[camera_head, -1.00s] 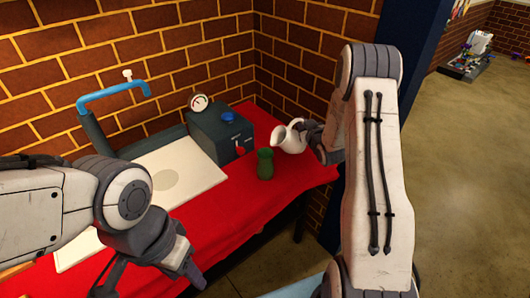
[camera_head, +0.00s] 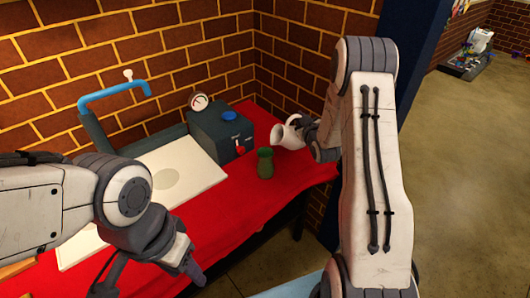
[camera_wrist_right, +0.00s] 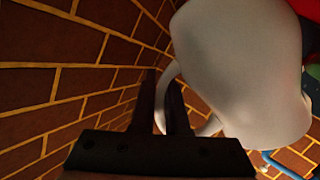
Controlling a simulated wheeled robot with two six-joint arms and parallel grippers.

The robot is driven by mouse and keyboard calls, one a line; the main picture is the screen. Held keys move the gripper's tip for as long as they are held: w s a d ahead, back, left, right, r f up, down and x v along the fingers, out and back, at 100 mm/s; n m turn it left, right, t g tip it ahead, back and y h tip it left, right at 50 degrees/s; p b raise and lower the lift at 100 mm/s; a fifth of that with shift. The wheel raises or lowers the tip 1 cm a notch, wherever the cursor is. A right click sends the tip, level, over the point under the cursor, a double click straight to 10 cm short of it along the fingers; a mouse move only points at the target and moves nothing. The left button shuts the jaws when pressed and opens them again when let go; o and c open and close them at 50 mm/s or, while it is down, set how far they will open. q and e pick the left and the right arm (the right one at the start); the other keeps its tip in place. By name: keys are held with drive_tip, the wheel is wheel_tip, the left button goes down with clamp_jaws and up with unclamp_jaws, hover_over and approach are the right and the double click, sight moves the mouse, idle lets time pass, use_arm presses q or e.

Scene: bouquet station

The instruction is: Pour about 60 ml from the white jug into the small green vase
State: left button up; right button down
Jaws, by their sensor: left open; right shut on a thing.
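The vase stands upright on the red cloth. My right gripper (camera_head: 308,128) is shut on the jug's handle; the right wrist view shows the handle (camera_wrist_right: 163,95) between the fingers (camera_wrist_right: 165,105) and the jug's body (camera_wrist_right: 240,70) close by. I cannot see any liquid. My left gripper (camera_head: 150,285) is open and empty at the lower left, apart from the vase.
A grey box (camera_head: 220,130) with a blue knob, a red lever and a gauge (camera_head: 199,101) stands left of the vase. A white board (camera_head: 135,200) and a blue-handled device (camera_head: 110,90) are further left. Brick walls close in behind. The red cloth (camera_head: 225,220) in front of the vase is clear.

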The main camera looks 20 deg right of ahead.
drive_tip(key=shift+a+r+n+t+h+p, duration=0.15)
drive_tip(key=shift+a+r+n+p, duration=0.15)
drive_tip(key=shift+a+r+n, duration=0.25)
drive_tip(key=shift+a+r+n+t+h+p, duration=0.2)
drive_tip(key=shift+r+n, duration=0.25)
drive_tip(key=shift+r, duration=0.3)
idle(1.1)
drive_tip(key=shift+a+n+b, duration=0.3)
drive_tip(key=shift+a+b, duration=0.15)
idle(0.3)
drive_tip(key=shift+d+r+p, duration=0.3)
drive_tip(key=shift+d+p, duration=0.3)
drive_tip(key=shift+p, duration=0.3)
drive_tip(key=f+m+b, duration=0.1)
drive_tip(key=d+f+m, duration=0.1)
drive_tip(key=f+m+g+b, duration=0.1)
drive_tip(key=f, duration=0.1)
drive_tip(key=shift+d+f+b, duration=0.1)
drive_tip(key=shift+d+b, duration=0.2)
drive_tip(key=shift+d, duration=0.05)
drive_tip(key=shift+d+f+m+y+b, duration=0.2)
drive_tip(key=shift+d+f+m+y, duration=0.15)
drive_tip(key=shift+f+m, duration=0.3)
drive_tip(key=shift+d+f+m+y+b, duration=0.2)
drive_tip(key=shift+f+m+y, duration=0.2)
drive_tip(key=shift+f+m, duration=0.25)
